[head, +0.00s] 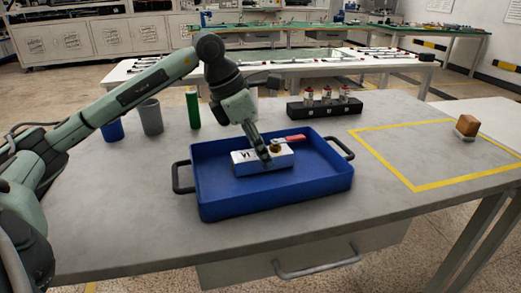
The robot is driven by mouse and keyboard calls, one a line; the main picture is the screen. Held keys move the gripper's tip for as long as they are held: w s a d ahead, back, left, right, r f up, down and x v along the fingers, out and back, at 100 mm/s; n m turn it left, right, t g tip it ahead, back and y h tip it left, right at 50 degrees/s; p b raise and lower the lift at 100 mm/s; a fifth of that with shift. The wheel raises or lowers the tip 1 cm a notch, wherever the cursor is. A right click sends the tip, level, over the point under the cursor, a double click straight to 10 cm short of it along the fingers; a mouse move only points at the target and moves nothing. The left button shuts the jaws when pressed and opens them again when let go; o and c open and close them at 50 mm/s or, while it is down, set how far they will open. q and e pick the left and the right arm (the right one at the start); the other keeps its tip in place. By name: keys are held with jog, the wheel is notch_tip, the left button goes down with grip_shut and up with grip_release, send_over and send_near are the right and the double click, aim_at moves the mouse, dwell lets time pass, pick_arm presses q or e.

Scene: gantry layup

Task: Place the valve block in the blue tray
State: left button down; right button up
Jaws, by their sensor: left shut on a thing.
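The blue tray (225,207) stands on the grey table in the middle of the head view, with a black handle at each end. The valve block (245,160), a white block with dark lettering, a brass-coloured part and a red lever, is inside the tray's walls. My left gripper (264,153) reaches down from above and is shut on the valve block. I cannot tell whether the block touches the tray floor. The fingers hide part of the block. My right gripper is not in view.
Behind the tray stand a blue cup (113,130), a grey cup (150,117), a green cylinder (193,109) and a black rack (324,105) with red-topped bottles. At right, a yellow taped outline (400,185) encloses bare table; a brown block on a brush-like base (467,126) lies near its edge.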

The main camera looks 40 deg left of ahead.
pick_arm(q)
jog(key=c, duration=0.9)
grip_release()
jog(key=shift+f, duration=0.1)
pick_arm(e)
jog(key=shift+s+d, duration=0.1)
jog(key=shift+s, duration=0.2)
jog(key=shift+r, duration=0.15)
pick_arm(q)
jog(key=shift+s+a+r, duration=0.1)
jog(key=shift+r, duration=0.4)
jog(key=p+v, duration=0.1)
jog(key=v, duration=1)
jog(key=shift+s+r, duration=0.1)
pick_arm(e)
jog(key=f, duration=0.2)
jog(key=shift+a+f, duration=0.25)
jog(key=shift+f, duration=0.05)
